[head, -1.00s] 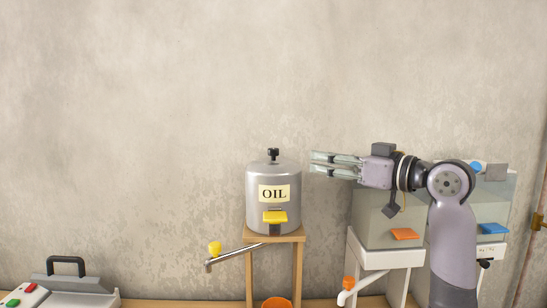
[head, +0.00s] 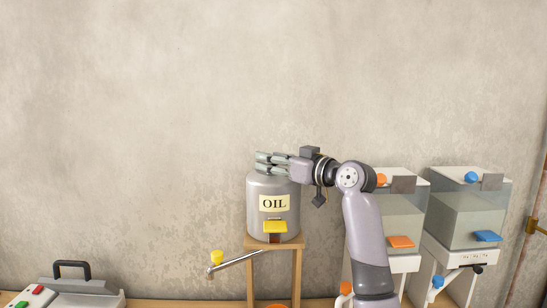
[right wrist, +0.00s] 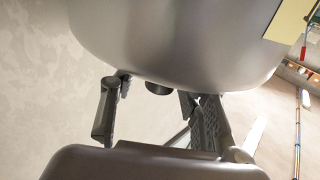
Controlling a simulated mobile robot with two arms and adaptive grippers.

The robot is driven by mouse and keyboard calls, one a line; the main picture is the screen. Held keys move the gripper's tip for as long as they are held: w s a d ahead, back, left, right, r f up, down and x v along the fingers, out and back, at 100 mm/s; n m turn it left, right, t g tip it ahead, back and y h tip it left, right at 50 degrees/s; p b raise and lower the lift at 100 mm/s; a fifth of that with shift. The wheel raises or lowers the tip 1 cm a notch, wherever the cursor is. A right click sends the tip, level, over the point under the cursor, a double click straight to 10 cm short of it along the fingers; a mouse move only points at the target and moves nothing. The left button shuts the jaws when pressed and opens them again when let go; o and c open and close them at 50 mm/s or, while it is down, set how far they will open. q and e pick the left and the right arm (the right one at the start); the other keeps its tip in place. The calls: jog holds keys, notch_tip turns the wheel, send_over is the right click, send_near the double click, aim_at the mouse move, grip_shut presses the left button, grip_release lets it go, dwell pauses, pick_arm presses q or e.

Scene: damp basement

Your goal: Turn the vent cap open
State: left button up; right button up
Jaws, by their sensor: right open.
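The grey oil can (head: 268,223) with its OIL label stands on a wooden stand. My right gripper (head: 259,163) is at the top of the can, its fingers pointing left and open. The black vent cap on the can's lid is hidden behind the gripper in the head view. In the right wrist view a small dark knob, which looks like the vent cap (right wrist: 158,88), shows at the edge of the can (right wrist: 175,45), between the open fingers (right wrist: 155,108). Whether a finger touches it cannot be told. My left gripper is not in view.
A yellow lever (head: 275,226) is on the can's front, above a sloping metal spout (head: 238,262) with a yellow knob. Two clear tanks (head: 403,215) (head: 468,215) stand to the right. The wall above is clear.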

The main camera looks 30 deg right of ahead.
jog(key=shift+c, duration=0.5)
grip_shut()
